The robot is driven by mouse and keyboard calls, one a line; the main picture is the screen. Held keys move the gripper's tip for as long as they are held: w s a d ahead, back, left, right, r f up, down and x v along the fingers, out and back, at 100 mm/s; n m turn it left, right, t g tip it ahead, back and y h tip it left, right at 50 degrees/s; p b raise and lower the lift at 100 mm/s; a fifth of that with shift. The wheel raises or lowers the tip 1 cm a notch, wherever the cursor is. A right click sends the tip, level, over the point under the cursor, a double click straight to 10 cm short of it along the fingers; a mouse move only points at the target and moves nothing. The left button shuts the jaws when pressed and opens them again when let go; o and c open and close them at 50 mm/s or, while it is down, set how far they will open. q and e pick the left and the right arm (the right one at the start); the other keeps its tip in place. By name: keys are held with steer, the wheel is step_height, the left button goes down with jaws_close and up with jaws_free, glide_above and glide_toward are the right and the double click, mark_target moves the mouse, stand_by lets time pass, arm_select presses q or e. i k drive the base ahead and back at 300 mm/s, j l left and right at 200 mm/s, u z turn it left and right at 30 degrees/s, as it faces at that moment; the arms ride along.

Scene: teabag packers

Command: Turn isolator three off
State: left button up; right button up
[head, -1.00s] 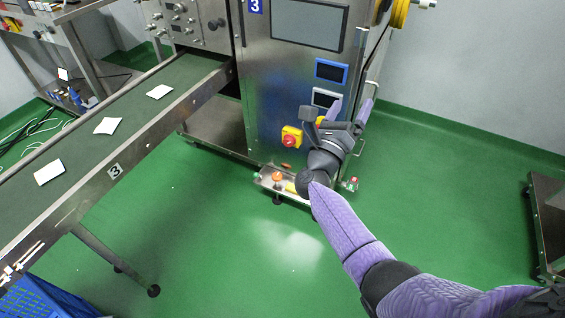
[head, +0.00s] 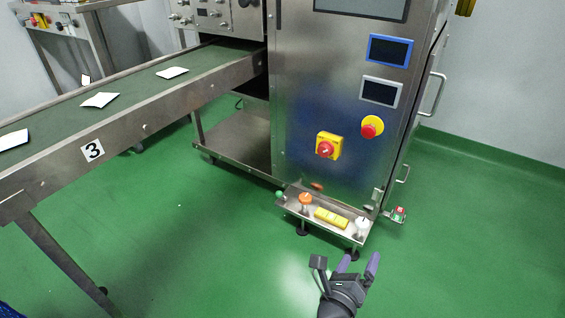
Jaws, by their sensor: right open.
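The isolator (head: 326,147) is a red rotary knob on a yellow square plate, on the steel front of the machine cabinet (head: 300,90). I cannot tell the knob's exact position at this size. My right gripper (head: 359,264) is at the bottom of the head view, below and to the right of the isolator and apart from it. Its two purple fingers are spread and nothing is between them. My left gripper is not in view.
A red emergency stop button (head: 369,128) on a yellow disc sits right of the isolator. A small steel shelf (head: 294,206) with knobs and a yellow block juts out below. A conveyor (head: 123,133) marked 3 carries white teabags on the left. Green floor (head: 480,230) is free at right.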

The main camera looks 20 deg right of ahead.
mark_target(326, 148)
steer(key=i, duration=1)
steer(key=i+l, duration=0.15)
steer(key=l, duration=0.15)
